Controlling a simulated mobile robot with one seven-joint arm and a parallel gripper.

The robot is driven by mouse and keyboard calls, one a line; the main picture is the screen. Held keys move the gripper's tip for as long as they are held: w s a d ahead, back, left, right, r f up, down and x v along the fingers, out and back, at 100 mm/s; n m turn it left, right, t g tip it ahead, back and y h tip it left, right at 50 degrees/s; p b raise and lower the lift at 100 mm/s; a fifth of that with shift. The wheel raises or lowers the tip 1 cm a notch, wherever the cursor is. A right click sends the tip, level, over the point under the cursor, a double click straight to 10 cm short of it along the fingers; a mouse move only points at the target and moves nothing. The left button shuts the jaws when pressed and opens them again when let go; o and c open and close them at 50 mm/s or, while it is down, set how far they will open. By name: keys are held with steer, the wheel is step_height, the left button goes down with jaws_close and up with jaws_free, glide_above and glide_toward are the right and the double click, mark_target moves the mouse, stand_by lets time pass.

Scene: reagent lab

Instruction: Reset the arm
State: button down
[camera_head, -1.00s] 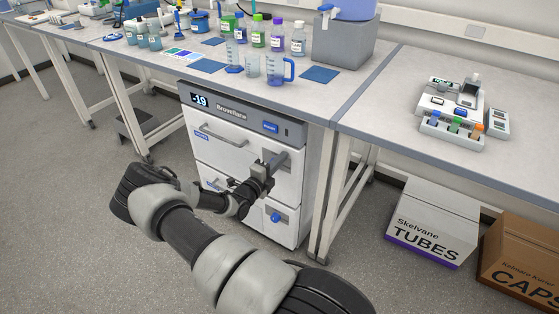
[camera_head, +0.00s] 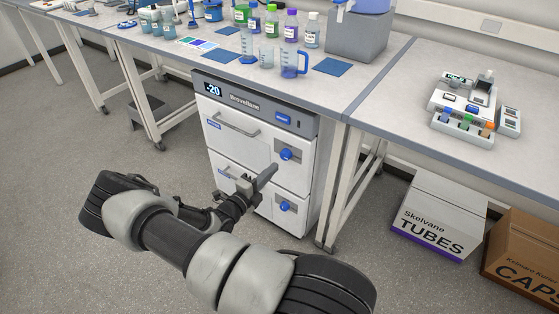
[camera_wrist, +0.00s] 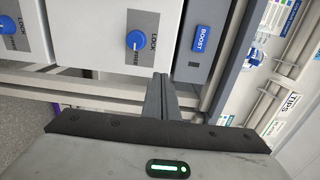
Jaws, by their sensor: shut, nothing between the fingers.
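My gripper (camera_head: 266,176) is shut and empty, a little in front of the white freezer (camera_head: 238,152) under the bench. Its closed fingers also show in the wrist view (camera_wrist: 160,97), pointing toward the freezer front. My arm reaches forward from the bottom of the head view, bent at the elbow. The freezer's upper and lower drawers look closed. The upper blue lock knob (camera_head: 286,154) and the lower blue lock knob (camera_head: 285,205) are both in sight, and the fingers look apart from them. The freezer display reads -20.
A TUBES box (camera_head: 437,215) and a CAPS box (camera_head: 525,255) stand on the floor at right.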

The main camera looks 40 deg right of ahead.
steer(key=s+a+r+n+y, duration=0.65)
steer(key=a+r+n, duration=0.25)
steer(key=r+n, duration=0.25)
steer(key=s+a+r+n+y, duration=0.5)
steer(key=s+a+r+n, duration=0.4)
steer(key=r, duration=0.3)
steer(key=s+a+r+n+y, duration=0.6)
steer(key=s+a+r+n, duration=0.15)
steer(key=r+n, duration=0.45)
step_height(320, 180, up, 20)
steer(key=p, duration=1.9)
steer(key=shift+w+a+p, duration=0.4)
steer(key=shift+w+a, duration=0.05)
